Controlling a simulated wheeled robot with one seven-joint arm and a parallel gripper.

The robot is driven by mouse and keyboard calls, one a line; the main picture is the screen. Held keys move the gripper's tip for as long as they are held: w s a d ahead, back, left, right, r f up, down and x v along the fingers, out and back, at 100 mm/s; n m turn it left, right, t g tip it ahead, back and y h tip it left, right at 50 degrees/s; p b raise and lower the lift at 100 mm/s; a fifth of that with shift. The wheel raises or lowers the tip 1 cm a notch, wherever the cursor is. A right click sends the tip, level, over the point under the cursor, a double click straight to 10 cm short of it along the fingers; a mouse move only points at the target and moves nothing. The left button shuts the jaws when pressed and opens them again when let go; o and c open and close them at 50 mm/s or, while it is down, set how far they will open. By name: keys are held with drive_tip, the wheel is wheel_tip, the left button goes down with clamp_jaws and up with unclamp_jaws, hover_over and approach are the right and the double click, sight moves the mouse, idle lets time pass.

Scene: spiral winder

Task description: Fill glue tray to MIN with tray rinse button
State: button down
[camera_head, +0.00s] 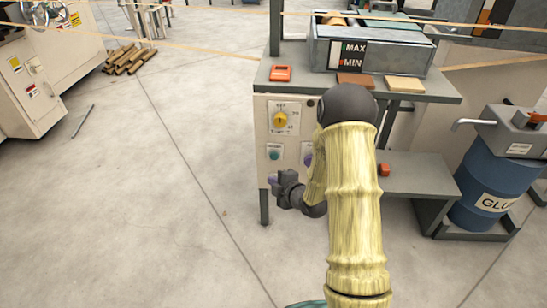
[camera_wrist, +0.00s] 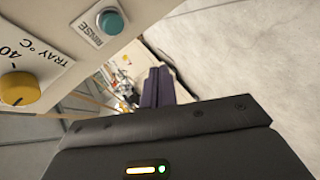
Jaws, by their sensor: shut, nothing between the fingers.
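The glue tray (camera_head: 410,57) is a grey trough on the bench, with a black gauge plate marked MAX and MIN (camera_head: 348,55) at its front left. I cannot make out the glue level. The rinse button (camera_wrist: 110,22) is teal, on a pale panel labelled RINSE in the wrist view. A teal button also shows in the head view (camera_head: 275,153), below a yellow knob. My gripper (camera_head: 272,183), with purple fingers, is shut and empty. It is low beside the panel, below the teal button and apart from it. Its fingers also show in the wrist view (camera_wrist: 157,86).
The yellow knob (camera_head: 280,120) is a tray temperature dial. A purple button (camera_head: 308,159) is partly hidden by my arm. An orange device (camera_head: 281,73) and flat blocks (camera_head: 405,84) lie on the bench. A blue glue drum (camera_head: 490,180) stands at right.

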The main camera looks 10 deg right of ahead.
drive_tip(key=p, duration=0.1)
approach(271, 158)
drive_tip(key=shift+w+a+f, duration=0.65)
drive_tip(key=shift+w+f, duration=0.15)
drive_tip(key=shift+w, duration=0.1)
drive_tip(key=shift+w+a+f, duration=0.7)
drive_tip(key=shift+w+f, duration=0.1)
drive_tip(key=shift+w, duration=0.15)
drive_tip(key=shift+w, duration=0.1)
idle(0.4)
drive_tip(key=shift+w+d, duration=0.15)
drive_tip(key=shift+w, duration=0.15)
drive_tip(key=shift+w+d+r, duration=0.1)
drive_tip(key=shift+w+d, duration=0.05)
drive_tip(key=shift+w, duration=0.25)
idle(4.5)
